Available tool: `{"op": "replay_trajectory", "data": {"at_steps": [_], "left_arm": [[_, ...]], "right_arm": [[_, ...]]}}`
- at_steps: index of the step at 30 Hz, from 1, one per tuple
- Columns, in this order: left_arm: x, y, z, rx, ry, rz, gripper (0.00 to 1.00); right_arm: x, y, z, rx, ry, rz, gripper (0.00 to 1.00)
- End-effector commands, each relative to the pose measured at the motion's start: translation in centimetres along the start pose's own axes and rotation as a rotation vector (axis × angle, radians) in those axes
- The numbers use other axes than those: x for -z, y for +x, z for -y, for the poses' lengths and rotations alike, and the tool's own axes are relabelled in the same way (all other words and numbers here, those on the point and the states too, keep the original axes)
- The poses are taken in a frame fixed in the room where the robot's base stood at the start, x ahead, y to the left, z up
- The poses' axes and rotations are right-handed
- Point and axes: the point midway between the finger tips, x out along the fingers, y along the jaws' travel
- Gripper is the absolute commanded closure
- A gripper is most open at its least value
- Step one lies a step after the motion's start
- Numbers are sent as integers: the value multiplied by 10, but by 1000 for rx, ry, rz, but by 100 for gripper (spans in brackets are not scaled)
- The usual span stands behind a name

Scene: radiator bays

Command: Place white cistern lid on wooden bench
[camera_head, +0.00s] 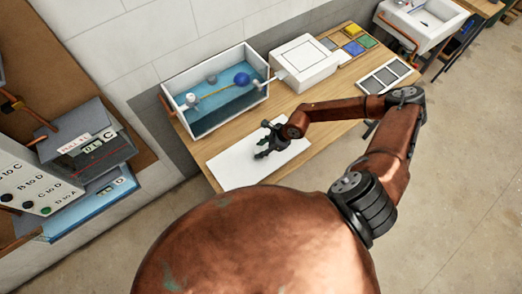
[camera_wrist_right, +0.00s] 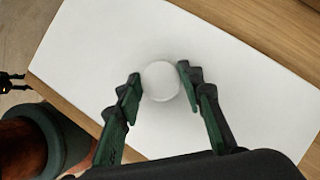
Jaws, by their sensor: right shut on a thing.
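The white cistern lid (camera_head: 230,165) is a flat white slab at the near left of the wooden bench (camera_head: 335,90). It also fills much of the right wrist view (camera_wrist_right: 235,85), with a round white knob (camera_wrist_right: 160,81) on top. My right gripper (camera_head: 265,148) is over the lid, its fingers (camera_wrist_right: 160,85) shut on the knob from both sides. The lid looks level; I cannot tell whether it touches the bench top. A small dark claw-like shape (camera_wrist_right: 12,80) at the left edge of the wrist view may be my left gripper; its fingers are unclear.
An open cistern tank (camera_head: 215,92) with water and a blue ball stands behind the lid. A white box (camera_head: 303,62), coloured tiles (camera_head: 353,47) and a grey tray (camera_head: 385,76) stand farther right. Bare bench lies between lid and tray. A control panel (camera_head: 35,180) stands left.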

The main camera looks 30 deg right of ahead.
Motion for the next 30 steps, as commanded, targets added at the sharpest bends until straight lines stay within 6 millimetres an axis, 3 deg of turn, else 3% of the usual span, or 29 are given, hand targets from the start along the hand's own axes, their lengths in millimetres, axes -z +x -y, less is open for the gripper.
{"op": "replay_trajectory", "data": {"at_steps": [3,9,10,16,26,30], "left_arm": [[0,0,0,0,0,0,60],[0,0,-1,-1,0,-1,60],[0,0,-1,-1,0,-1,60],[0,0,-1,-1,0,-1,60],[0,0,0,0,-1,0,60],[0,1,0,0,-1,0,60]], "right_arm": [[7,13,0,0,1,1,100],[8,13,0,1,0,0,100],[9,14,0,0,0,-2,63],[9,14,0,0,0,-2,49],[9,12,0,1,0,-1,48],[10,-2,1,3,0,-2,48]]}}
